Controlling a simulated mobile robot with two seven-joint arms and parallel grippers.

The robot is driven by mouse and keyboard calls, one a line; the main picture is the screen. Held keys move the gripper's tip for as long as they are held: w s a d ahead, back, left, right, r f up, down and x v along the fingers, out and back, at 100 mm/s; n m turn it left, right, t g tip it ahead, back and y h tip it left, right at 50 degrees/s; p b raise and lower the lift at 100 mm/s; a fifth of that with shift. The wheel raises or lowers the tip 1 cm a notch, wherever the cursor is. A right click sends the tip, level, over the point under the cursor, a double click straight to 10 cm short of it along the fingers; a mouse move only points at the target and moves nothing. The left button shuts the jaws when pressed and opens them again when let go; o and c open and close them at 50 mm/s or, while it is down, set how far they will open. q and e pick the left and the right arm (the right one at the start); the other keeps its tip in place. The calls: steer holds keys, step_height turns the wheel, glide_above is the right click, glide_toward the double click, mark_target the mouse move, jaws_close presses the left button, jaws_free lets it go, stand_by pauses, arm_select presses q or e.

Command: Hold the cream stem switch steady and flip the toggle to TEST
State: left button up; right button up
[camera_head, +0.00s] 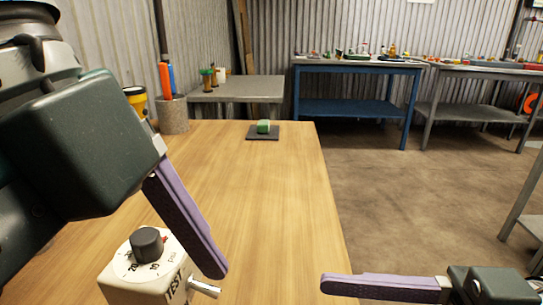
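The cream switch (120,276) stands at the bottom left, cut off by the lower edge, so any stem below it is hidden. It has a dark knob on a numbered dial, and TEST is printed on its right side face. A silver toggle lever (207,289) sticks out to the right beside that word. One purple finger of my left gripper (219,272) slants down behind the switch, its tip near the lever; contact is unclear and the other finger does not show. My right gripper (325,284) points left at the bottom, apart from the switch; its opening is unclear.
The wooden table (240,195) is clear in the middle. A green block (263,127) on a dark pad sits at its far end. A grey cylinder (173,115) stands at the back left. A blue bench (355,70) and grey benches line the wall.

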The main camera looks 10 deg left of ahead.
mark_target(138, 276)
arm_select(q)
steer(key=w+a+r+y, duration=0.1)
steer(key=w+a, duration=0.1)
steer(key=w+a+r+y, duration=0.1)
steer(key=a, duration=0.1)
steer(key=w+a+r+g+y, duration=0.1)
steer(key=w+a, duration=0.1)
steer(key=a, duration=0.1)
steer(key=shift+w+r, duration=0.1)
steer(key=shift+w, duration=0.2)
steer(key=shift+w+a+y, duration=0.2)
steer(key=shift+a+y, duration=0.1)
steer(key=shift+a, duration=0.15)
step_height(138, 276, down, 10)
steer(key=shift+r, duration=0.25)
jaws_close()
arm_select(e)
steer(key=shift+c, duration=0.3)
